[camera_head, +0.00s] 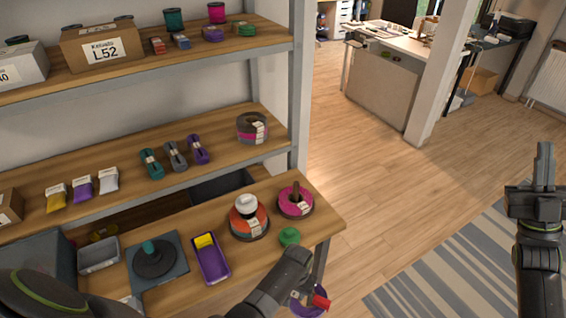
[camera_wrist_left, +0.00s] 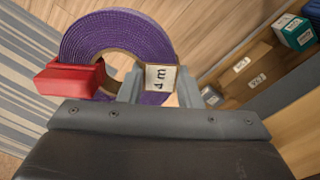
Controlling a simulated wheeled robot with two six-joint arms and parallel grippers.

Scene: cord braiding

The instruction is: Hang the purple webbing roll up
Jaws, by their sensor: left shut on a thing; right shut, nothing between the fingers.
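The purple webbing roll (camera_wrist_left: 115,32) is a flat coil with an open core and a white "4 m" label, large in the left wrist view. A red block-like piece (camera_wrist_left: 72,80) sits against its left side. My left gripper (camera_wrist_left: 160,88) is shut on the roll at the label. In the head view the roll (camera_head: 310,313) is mostly hidden behind my left gripper (camera_head: 298,285), off the workbench's front edge, with the red piece (camera_head: 320,301) showing. My right gripper (camera_head: 545,160) is shut and empty at the far right, over the floor. No hanging place is clearly visible.
The bench (camera_head: 330,227) carries a pink roll on a wooden post (camera_head: 295,201), an orange roll stack (camera_head: 248,222), a green item (camera_head: 289,236), a purple tray (camera_head: 211,259) and a dark round base (camera_head: 154,259). Stocked shelves (camera_head: 120,167) stand behind. The floor at right is open.

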